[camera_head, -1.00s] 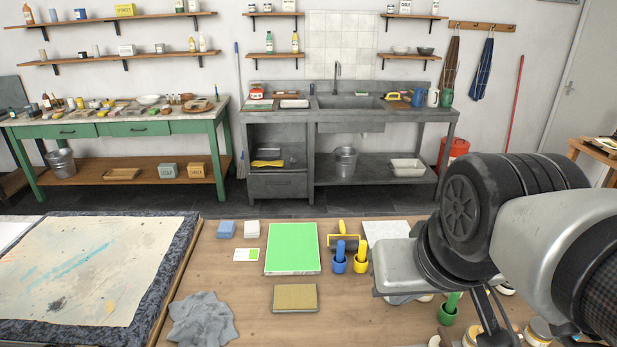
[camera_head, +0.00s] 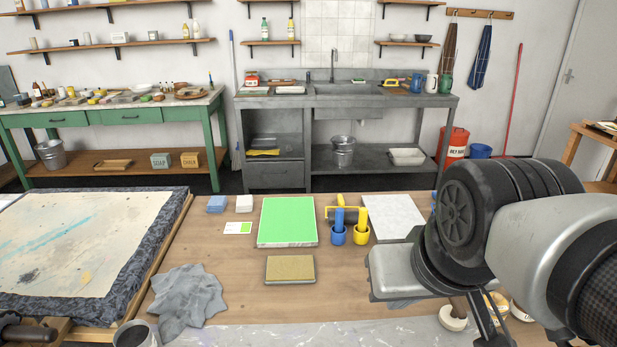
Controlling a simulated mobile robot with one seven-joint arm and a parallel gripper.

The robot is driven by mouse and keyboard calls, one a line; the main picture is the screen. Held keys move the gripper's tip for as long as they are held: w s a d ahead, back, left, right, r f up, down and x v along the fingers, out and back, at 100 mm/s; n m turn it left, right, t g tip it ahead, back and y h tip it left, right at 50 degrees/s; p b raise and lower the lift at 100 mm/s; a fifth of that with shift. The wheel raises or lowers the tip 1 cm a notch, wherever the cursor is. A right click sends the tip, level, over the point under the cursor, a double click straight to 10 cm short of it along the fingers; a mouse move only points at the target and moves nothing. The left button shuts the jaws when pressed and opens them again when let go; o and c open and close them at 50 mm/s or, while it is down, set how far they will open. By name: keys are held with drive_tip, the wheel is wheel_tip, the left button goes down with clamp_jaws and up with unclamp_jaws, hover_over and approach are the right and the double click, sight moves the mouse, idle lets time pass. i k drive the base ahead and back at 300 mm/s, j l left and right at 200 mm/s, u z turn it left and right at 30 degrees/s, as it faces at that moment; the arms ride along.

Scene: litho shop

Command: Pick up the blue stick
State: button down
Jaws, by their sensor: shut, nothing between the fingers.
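A blue stick (camera_head: 340,217) stands upright in a small blue cup (camera_head: 338,236) on the wooden table, right of the green-topped slab. Beside it, a yellow stick (camera_head: 361,217) stands in a yellow cup (camera_head: 361,236). My gripper (camera_head: 487,322) shows only in part, as thin dark fingers below my arm at the lower right. It is shut and empty, well to the right of and nearer than the blue stick. My arm hides much of the table's right side. A bit of another blue thing shows behind my arm; I cannot tell what it is.
The green-topped slab (camera_head: 287,222), a tan block (camera_head: 290,269), a grey cloth (camera_head: 187,300) and a pale slab (camera_head: 393,217) lie on the table (camera_head: 235,270). A yellow-handled roller (camera_head: 348,213) lies behind the cups. Table space before the cups is clear.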

sight(339, 214)
drive_tip(key=k+z, duration=0.35)
drive_tip(key=z, duration=0.15)
drive_tip(key=k+l+z, duration=0.25)
drive_tip(key=z, duration=0.25)
